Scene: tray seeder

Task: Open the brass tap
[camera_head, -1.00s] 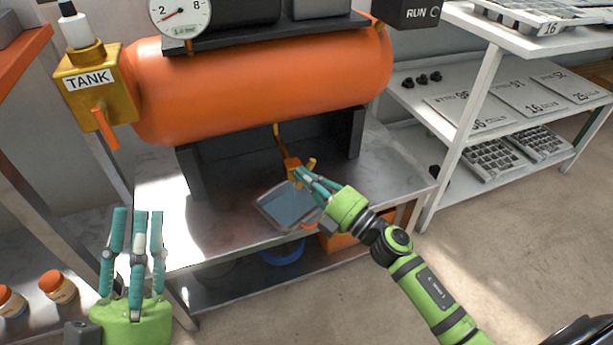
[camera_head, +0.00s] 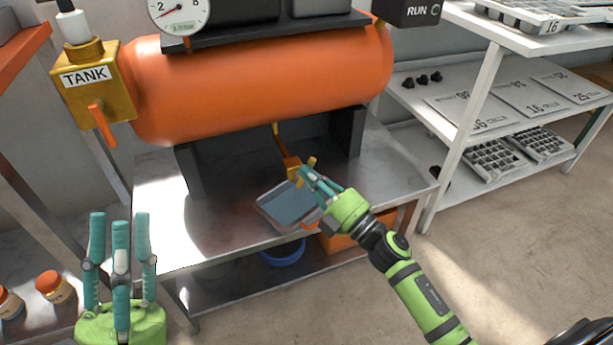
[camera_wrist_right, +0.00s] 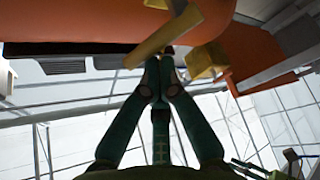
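The brass tap (camera_head: 293,165) hangs on a thin bent pipe under the orange tank, with a short handle sticking up at its right. The right wrist view shows a brass bar (camera_wrist_right: 165,36) crossing just beyond the fingertips. My right gripper (camera_head: 303,174) is at the tap's lower right side. Its fingers (camera_wrist_right: 160,64) are drawn together at the tips. I cannot tell whether they touch the tap, and they hide part of it. My left gripper (camera_head: 120,222) is open and empty at the lower left, well away from the tap.
The orange tank (camera_head: 260,85) lies above the tap on dark supports. A brass TANK valve (camera_head: 118,88) with an orange lever is at its left. A shallow grey tray (camera_head: 286,207) lies below the tap on the metal bench (camera_head: 165,190). A white shelf (camera_head: 462,130) stands at the right.

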